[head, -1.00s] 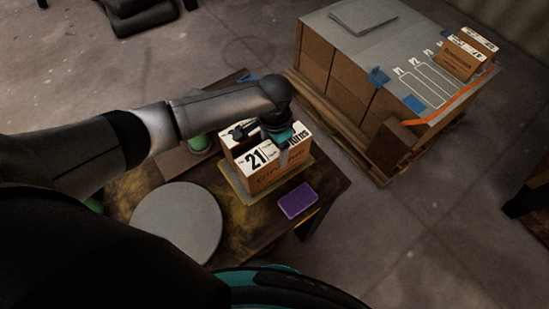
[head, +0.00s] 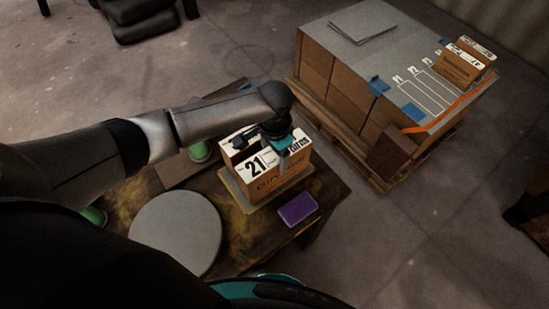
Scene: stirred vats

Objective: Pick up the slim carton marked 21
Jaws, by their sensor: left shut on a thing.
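The slim carton marked 21 (head: 268,185) is brown with a white printed top edge and stands upright on a flat yellowish board on the dark table. A second white-topped carton (head: 236,139) is right behind it, partly hidden by my arm. My left gripper (head: 284,150) points down at the top of the carton marked 21, toward its right end, and is shut on it. I cannot see a clear gap between the carton and the board. My right gripper is not in the view.
A round grey disc (head: 177,229) and a purple block (head: 298,208) lie on the table (head: 236,248). At the back right, a pallet of large boxes (head: 341,86) has a grey top with marked slots, blue tabs and cartons standing at its right end. Floor separates the two.

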